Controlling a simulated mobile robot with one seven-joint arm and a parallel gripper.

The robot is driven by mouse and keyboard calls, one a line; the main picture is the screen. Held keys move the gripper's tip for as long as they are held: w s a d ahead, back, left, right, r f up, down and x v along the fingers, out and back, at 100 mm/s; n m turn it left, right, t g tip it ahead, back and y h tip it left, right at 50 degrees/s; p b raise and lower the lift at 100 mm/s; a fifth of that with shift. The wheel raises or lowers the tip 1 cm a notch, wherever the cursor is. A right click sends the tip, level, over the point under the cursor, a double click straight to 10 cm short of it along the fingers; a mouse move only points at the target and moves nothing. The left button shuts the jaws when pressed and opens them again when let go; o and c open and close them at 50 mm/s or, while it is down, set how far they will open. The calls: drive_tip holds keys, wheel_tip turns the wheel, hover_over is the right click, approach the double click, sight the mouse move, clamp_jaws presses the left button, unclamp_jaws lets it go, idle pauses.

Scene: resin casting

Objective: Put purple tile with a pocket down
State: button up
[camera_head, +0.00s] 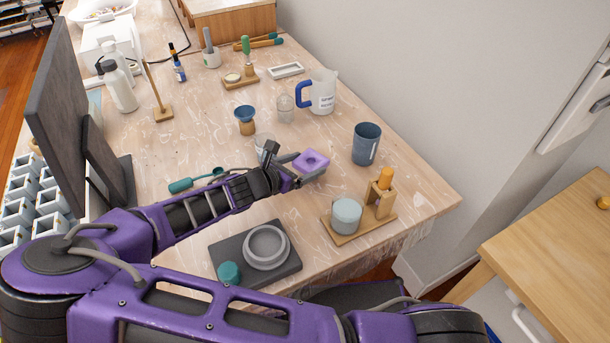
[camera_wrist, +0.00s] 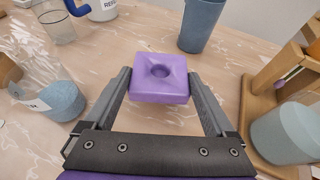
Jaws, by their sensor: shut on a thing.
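The purple tile (camera_head: 311,161) is a square block with a round pocket in its top face. In the wrist view the purple tile (camera_wrist: 160,77) sits between the two fingers of my gripper (camera_wrist: 161,90), with the pocket facing up and the tile about level. My gripper (camera_head: 303,164) is shut on the tile, one finger on each side. The tile is over the middle right of the workbench (camera_head: 200,130). I cannot tell whether its underside touches the bench top.
A blue-grey cup (camera_head: 367,144) stands behind and right of the tile. A wooden stand with a pale blue jar (camera_head: 346,215) is to the front right. A clear cup (camera_wrist: 50,95) is close on the left. A dark board with a grey ring (camera_head: 267,247) lies in front.

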drive_tip(key=shift+f+b, duration=0.35)
drive_tip(key=shift+f, duration=1.45)
drive_tip(key=shift+f, duration=0.1)
drive_tip(key=o, duration=1.1)
drive_tip(key=p+v, duration=0.2)
drive_tip(key=v, duration=1)
